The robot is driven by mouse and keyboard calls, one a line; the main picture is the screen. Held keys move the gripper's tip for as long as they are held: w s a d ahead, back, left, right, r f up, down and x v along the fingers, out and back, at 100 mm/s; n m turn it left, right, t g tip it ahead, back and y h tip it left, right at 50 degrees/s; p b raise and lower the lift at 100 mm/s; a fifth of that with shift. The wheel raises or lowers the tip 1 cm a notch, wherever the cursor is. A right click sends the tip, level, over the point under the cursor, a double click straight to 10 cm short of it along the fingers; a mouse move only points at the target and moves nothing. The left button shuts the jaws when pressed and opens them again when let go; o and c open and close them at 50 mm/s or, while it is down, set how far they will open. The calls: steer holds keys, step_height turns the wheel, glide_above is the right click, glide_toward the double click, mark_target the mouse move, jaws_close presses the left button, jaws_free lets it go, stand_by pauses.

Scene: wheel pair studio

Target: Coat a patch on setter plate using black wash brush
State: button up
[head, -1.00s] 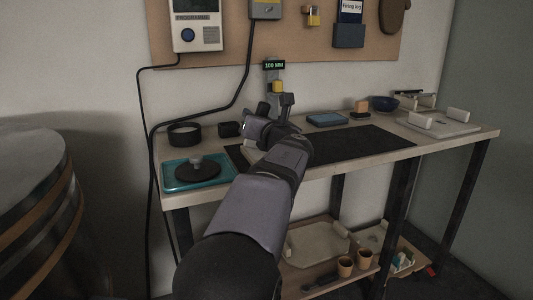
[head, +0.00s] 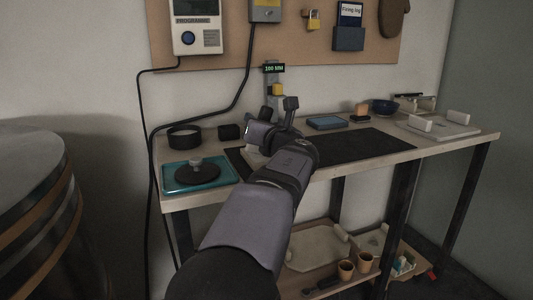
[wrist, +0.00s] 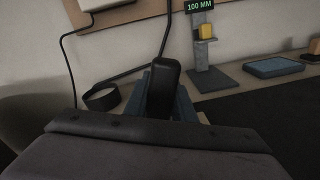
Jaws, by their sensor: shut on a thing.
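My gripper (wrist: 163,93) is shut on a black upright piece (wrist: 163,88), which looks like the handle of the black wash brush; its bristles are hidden. In the head view my gripper (head: 272,126) is over the left part of the bench, mostly covered by my own wrist. A pale slab (head: 250,154), possibly the setter plate, shows partly beside and behind my gripper, at the left end of the dark mat. Whether the brush touches it cannot be seen.
A teal tray (head: 225,184) with a dark disc (head: 198,174) is at the left. Behind it are a black ring (head: 185,137) and a gauge (head: 275,69) reading 100 MM. The dark mat (head: 365,146) is bare. A pale board (head: 455,132) with white posts lies right.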

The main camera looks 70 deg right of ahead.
steer(key=shift+f, duration=0.1)
stand_by(0.4)
steer(key=shift+b+v, duration=0.45)
steer(key=shift+v, duration=1.8)
steer(key=shift+d, duration=0.1)
steer(key=shift+x, duration=2.25)
steer(key=shift+w, duration=0.1)
steer(key=shift+p+x, duration=0.65)
steer(key=shift+x, duration=1.5)
steer(key=shift+w, duration=0.1)
